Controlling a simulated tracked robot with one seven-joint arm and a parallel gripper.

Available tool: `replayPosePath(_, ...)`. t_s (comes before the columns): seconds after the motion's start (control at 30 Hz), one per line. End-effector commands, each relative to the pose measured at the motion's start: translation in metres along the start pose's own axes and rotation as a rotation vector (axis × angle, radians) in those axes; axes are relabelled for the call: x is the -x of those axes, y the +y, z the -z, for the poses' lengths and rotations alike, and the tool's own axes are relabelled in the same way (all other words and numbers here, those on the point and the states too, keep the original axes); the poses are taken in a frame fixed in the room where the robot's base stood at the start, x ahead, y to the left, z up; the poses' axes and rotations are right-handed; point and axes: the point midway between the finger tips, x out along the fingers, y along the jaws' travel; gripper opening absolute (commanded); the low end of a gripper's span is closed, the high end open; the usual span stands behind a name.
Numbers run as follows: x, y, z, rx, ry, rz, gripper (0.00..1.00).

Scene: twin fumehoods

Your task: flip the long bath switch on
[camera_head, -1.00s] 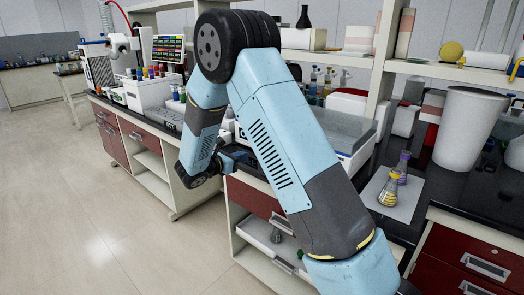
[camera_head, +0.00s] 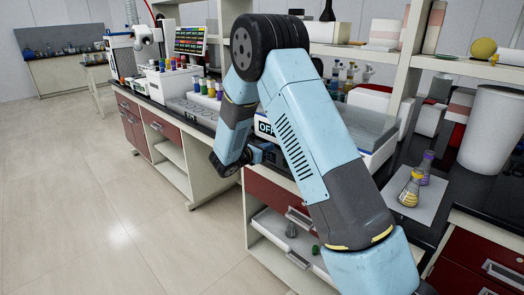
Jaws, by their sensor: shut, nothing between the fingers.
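The long bath (camera_head: 383,158) is a white box with a grey top on the bench, partly hidden behind my blue arm. A label on its front (camera_head: 265,128) shows "OF", with the rest cut off by my arm. The switch itself cannot be made out. My gripper (camera_head: 272,155) is a small dark shape at the bench front, below and close to the label. It is shut and empty, and its fingertips are mostly hidden behind my forearm. I cannot tell whether it touches the bath.
Yellow (camera_head: 411,190) and purple (camera_head: 425,168) flasks stand on a pale mat (camera_head: 432,206) at right. Coloured bottles (camera_head: 208,87) and a screen (camera_head: 190,41) are left. Red drawers line the bench, with open floor (camera_head: 95,200) at left.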

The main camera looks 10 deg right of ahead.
Motion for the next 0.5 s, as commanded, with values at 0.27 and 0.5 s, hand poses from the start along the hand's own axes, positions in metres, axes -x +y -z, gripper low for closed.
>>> replayPosePath(0.27,-0.049,0.0,0.0,-0.001,0.0,0.001,0.0)
replayPosePath(0.5,-0.074,0.0,0.0,0.0,0.0,-0.001,0.0)
